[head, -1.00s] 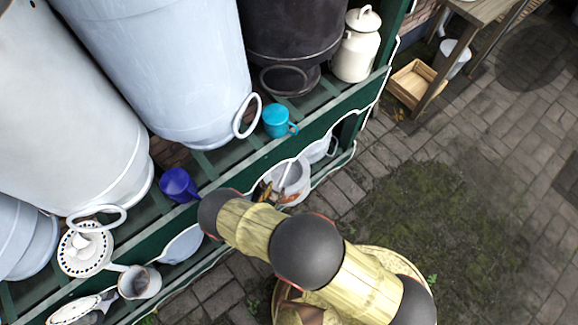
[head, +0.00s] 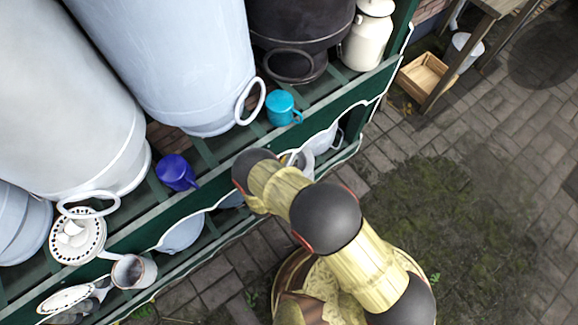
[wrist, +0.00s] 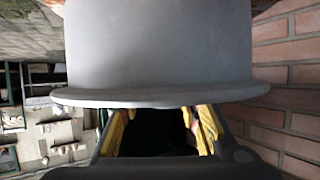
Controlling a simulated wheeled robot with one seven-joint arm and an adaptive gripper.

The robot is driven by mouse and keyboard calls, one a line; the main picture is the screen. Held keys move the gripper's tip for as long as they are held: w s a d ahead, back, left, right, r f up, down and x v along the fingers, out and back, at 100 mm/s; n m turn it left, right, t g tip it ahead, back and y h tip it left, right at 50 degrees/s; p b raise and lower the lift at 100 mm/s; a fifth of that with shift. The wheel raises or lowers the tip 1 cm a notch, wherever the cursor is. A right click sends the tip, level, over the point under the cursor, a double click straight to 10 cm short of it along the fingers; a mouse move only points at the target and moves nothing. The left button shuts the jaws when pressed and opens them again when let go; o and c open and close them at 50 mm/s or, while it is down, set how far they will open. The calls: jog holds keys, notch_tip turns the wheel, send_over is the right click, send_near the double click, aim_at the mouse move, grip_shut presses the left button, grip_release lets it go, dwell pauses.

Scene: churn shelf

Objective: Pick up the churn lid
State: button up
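A large smooth grey round piece with a flared rim (wrist: 160,50) fills the upper middle of the wrist view. It looks like the churn lid, but I cannot be sure it is not part of a churn. My gripper (wrist: 162,122) shows below it, with yellow fingers apart on both sides of a dark gap. The rim covers the fingertips, so I cannot tell whether they touch or hold the piece. In the head view my gripper is hidden behind my arm, and I cannot make out a separate churn lid there.
A green shelf (head: 145,240) holds large pale churns (head: 200,60), a dark churn (head: 300,30), a cream can (head: 367,40), a teal mug (head: 281,108) and a blue cup (head: 176,172). A brick wall (wrist: 285,60) stands close at right in the wrist view. Paving at right is mostly open.

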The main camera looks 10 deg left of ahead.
jog(key=shift+w+f, duration=0.15)
jog(key=shift+w, duration=0.25)
jog(key=shift+c, duration=0.6)
jog(key=shift+d, duration=0.1)
grip_shut()
